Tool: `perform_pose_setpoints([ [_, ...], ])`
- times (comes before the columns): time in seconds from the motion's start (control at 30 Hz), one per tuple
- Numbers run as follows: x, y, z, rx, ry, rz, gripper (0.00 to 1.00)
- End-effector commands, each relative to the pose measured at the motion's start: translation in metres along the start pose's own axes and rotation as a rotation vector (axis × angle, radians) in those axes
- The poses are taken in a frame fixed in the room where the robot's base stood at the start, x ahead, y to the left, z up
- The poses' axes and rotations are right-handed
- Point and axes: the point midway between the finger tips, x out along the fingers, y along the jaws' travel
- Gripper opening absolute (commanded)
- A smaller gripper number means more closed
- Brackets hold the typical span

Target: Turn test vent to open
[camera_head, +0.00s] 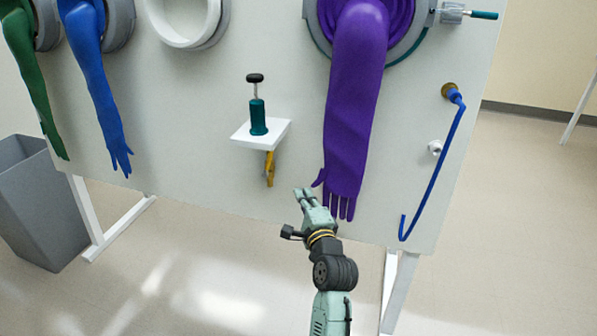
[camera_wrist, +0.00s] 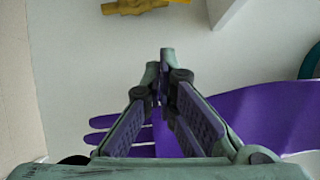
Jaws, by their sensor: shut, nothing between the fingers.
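No label marks the test vent, so I cannot tell which fitting it is. A grey fitting with a teal handle (camera_head: 483,15) sits beside the purple glove's port at the top right. A yellow fitting (camera_head: 269,168) hangs below the small white shelf; a yellow piece (camera_wrist: 140,5) also shows at the top edge of the wrist view. My gripper (camera_head: 304,193) is shut and empty, below and right of the yellow fitting and left of the purple glove's fingers. Its closed fingertips (camera_wrist: 159,68) show in the wrist view, apart from the yellow piece.
The purple glove (camera_head: 353,105) hangs close to my gripper. A teal pump-like item (camera_head: 258,117) stands on the white shelf (camera_head: 276,129). A blue hose (camera_head: 437,170) hangs at the right near a small white knob (camera_head: 434,148). A grey bin (camera_head: 37,215) stands at the left.

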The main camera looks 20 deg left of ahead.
Motion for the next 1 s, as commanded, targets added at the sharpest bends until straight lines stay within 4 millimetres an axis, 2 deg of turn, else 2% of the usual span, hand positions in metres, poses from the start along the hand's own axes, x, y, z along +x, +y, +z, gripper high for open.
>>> perform_pose_setpoints([
  [0.1, 0.0, -0.005, 0.008, 0.095, -0.035, -0.012, 0.0],
  [0.23, 0.011, -0.008, 0.009, 0.109, -0.039, -0.015, 0.0],
  [0.67, 0.099, -0.01, 0.012, 0.104, -0.038, -0.013, 0.0],
  [0.7, 0.104, -0.011, 0.017, 0.104, -0.039, -0.013, 0.0],
  [0.83, 0.116, -0.012, 0.031, 0.102, -0.038, -0.013, 0.0],
  [1.0, 0.124, -0.011, 0.039, 0.102, -0.036, -0.014, 0.0],
])
